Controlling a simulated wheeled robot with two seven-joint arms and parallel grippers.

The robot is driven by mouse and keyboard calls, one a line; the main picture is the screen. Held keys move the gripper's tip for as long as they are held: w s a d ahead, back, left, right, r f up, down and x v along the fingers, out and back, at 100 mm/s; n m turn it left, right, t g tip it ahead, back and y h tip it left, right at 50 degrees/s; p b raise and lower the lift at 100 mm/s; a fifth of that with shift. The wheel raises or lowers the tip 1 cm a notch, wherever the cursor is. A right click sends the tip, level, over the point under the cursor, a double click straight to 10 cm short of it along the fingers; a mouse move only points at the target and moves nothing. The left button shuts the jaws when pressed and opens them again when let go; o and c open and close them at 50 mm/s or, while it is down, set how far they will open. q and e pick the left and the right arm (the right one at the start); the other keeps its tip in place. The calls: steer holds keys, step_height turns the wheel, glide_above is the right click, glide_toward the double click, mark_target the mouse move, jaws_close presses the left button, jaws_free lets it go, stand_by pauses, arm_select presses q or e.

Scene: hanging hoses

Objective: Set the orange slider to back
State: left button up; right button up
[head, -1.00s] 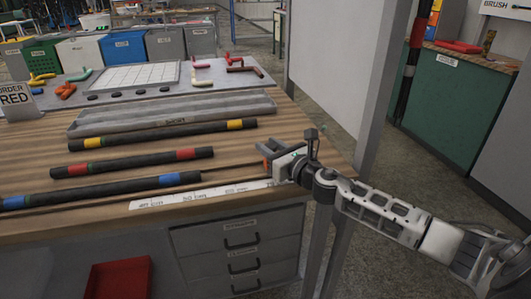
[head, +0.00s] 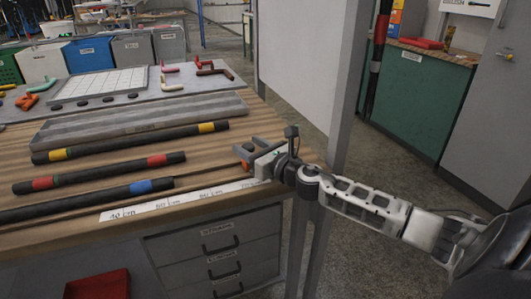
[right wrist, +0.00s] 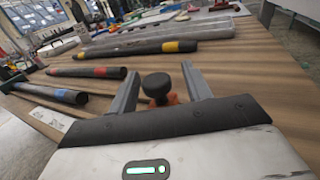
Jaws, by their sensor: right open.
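The orange slider (head: 243,164) is a small orange piece at the table's right end, by the end of a white printed scale strip (head: 165,204). My right gripper (head: 252,153) is low over the table at the slider, partly hiding it. The two fingers of my open right gripper (right wrist: 160,72) stand on either side of the knob, with gaps visible. Contact with the slider cannot be told. My left gripper is not in view.
Several black hoses with coloured bands (head: 130,142) lie left of the gripper. A long grey tray (head: 140,121) lies behind them. Drawers (head: 220,248) are below the table front. A grey post (head: 352,90) and panel stand behind the table's right end.

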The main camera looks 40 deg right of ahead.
arm_select(q)
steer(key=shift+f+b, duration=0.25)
steer(key=shift+b, duration=0.45)
arm_select(e)
steer(key=s+d, duration=0.1)
steer(key=s, duration=1.4)
steer(key=shift+s+d, duration=0.2)
steer(key=shift+s, duration=0.1)
